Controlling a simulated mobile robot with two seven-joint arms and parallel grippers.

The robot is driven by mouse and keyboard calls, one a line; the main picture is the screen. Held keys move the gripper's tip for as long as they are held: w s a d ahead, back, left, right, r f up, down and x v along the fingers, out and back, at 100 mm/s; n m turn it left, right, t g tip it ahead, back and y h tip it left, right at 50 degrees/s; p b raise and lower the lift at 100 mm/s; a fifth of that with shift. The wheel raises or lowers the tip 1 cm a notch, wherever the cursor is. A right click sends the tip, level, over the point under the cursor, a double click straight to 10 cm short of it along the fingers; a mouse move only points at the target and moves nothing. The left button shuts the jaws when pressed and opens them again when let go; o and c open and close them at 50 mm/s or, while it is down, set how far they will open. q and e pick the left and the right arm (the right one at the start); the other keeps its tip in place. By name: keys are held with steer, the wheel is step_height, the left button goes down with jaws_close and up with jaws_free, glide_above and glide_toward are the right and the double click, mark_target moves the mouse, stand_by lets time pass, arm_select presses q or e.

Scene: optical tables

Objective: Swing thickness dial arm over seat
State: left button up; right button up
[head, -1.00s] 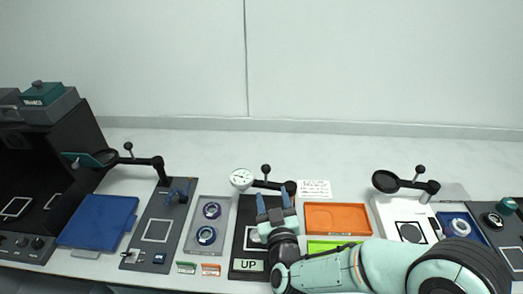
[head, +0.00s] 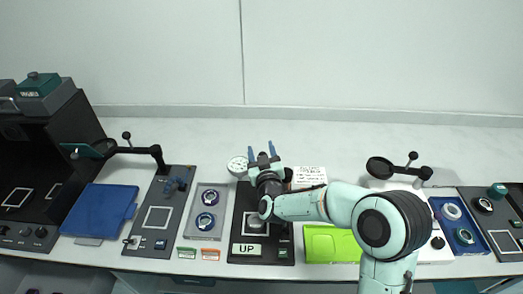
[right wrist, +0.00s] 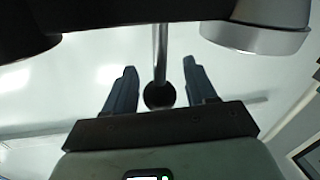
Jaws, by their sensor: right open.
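The thickness dial arm carries a white round dial (head: 237,166) at its left end, behind the black station plate (head: 238,212). The dial sits off to the back left of the seat (head: 255,223), a pale-outlined square on the plate. My right gripper (head: 261,149) is open, its blue fingers pointing to the back over the dial arm, just right of the dial. In the right wrist view a black ball knob (right wrist: 159,95) on a metal rod shows between the open fingers (right wrist: 159,68), with gaps either side. The gripper hides most of the arm in the head view. My left gripper is out of view.
A label reading UP (head: 246,249) is at the plate's front. A grey tray with ring parts (head: 194,226) lies left, a green tray (head: 330,245) right. A black magnifier arm (head: 380,167) stands farther right. A blue board (head: 97,212) lies at left.

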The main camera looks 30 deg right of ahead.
jaws_close()
steer(key=n+y+b, duration=0.1)
steer(key=b, duration=0.1)
steer(key=s+a+n+y+b, duration=0.1)
steer(key=y+b, duration=0.1)
steer(key=n+t+y+b, duration=0.1)
steer(key=b, duration=0.1)
steer(key=shift+s+a+f+y, duration=0.15)
steer(key=shift+s+a+y, duration=0.05)
steer(key=shift+s+y, duration=0.1)
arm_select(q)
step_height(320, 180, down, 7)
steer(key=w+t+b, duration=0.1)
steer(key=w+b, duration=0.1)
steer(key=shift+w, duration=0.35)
arm_select(e)
steer(key=shift+s+a+n+y, duration=0.25)
steer(key=shift+n+y, duration=0.15)
steer(key=shift+y, duration=0.25)
steer(key=shift+s+a+n+y, duration=0.2)
steer(key=shift+n+y, duration=0.2)
steer(key=shift+y, duration=0.25)
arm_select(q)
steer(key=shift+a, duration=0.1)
arm_select(e)
steer(key=shift+r, duration=0.2)
jaws_free()
